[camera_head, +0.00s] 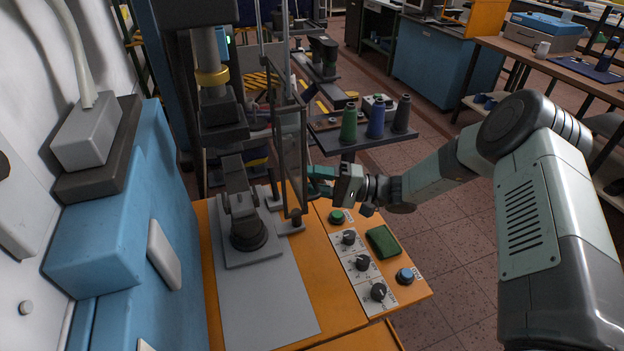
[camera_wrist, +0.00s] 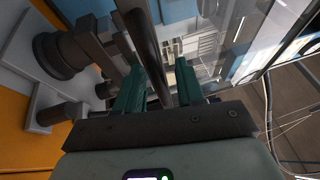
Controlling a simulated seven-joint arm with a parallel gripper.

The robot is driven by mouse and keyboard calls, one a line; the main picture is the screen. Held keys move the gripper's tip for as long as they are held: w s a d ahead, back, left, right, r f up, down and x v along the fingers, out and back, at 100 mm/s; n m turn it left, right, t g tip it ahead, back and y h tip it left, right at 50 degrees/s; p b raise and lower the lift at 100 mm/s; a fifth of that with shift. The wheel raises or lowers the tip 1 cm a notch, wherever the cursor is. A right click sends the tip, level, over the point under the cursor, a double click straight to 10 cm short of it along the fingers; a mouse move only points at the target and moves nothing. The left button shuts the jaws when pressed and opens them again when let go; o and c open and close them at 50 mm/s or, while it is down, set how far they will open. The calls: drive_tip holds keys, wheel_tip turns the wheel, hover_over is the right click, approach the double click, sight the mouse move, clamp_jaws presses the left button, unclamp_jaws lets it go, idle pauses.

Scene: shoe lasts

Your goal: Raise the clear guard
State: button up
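The clear guard (camera_head: 291,150) is a see-through panel in a dark frame, standing upright beside the press in the head view. Its clear pane also shows at the upper right of the wrist view (camera_wrist: 232,45). My gripper (camera_head: 318,182) is at the guard's right side, low on the frame. In the wrist view, the two green fingers of my gripper (camera_wrist: 160,85) stand apart on either side of a dark bar (camera_wrist: 147,45) of the guard. Some space shows between the fingers and the bar. Where the bar passes behind the gripper body is hidden.
The press's dark last holder (camera_head: 243,205) stands on a grey plate left of the guard. A control panel with knobs (camera_head: 362,262), a green button (camera_head: 337,216) and a green pad (camera_head: 382,241) lies in front. Thread spools (camera_head: 375,117) stand behind.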

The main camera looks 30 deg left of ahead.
drive_tip(key=shift+c, duration=0.3)
clamp_jaws()
wheel_tip(320, 180, up, 19)
idle(0.4)
drive_tip(key=shift+r, duration=0.1)
drive_tip(key=shift+o, duration=0.3)
unclamp_jaws()
drive_tip(key=v, duration=1)
drive_tip(key=shift+w+d, duration=0.2)
drive_tip(key=shift+d, duration=0.2)
